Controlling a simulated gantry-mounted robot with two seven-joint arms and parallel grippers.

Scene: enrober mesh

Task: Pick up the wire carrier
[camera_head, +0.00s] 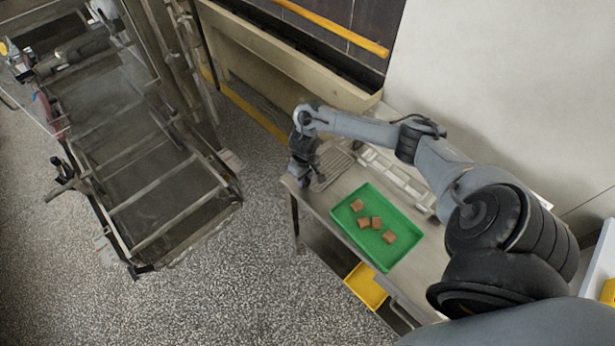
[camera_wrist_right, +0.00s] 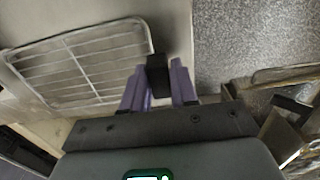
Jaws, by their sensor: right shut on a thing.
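The wire carrier (camera_head: 334,166) is a flat metal wire grid at the far left end of the steel table. In the right wrist view the wire carrier (camera_wrist_right: 82,66) fills the upper left, and a dark block (camera_wrist_right: 157,76) at its right edge sits between my purple fingers. My right gripper (camera_head: 303,164) is at the carrier's left edge, pointing down. In the wrist view my right gripper (camera_wrist_right: 158,85) is shut on this block of the carrier. I cannot tell whether the carrier touches the table. My left gripper is not in view.
A green tray (camera_head: 345,218) with several brown pieces lies on the steel table (camera_head: 313,198). A pale slotted tray (camera_head: 402,180) lies behind it. A yellow tray (camera_head: 366,287) is below. The mesh-belt machine (camera_head: 150,190) stands left, across open floor (camera_head: 250,270).

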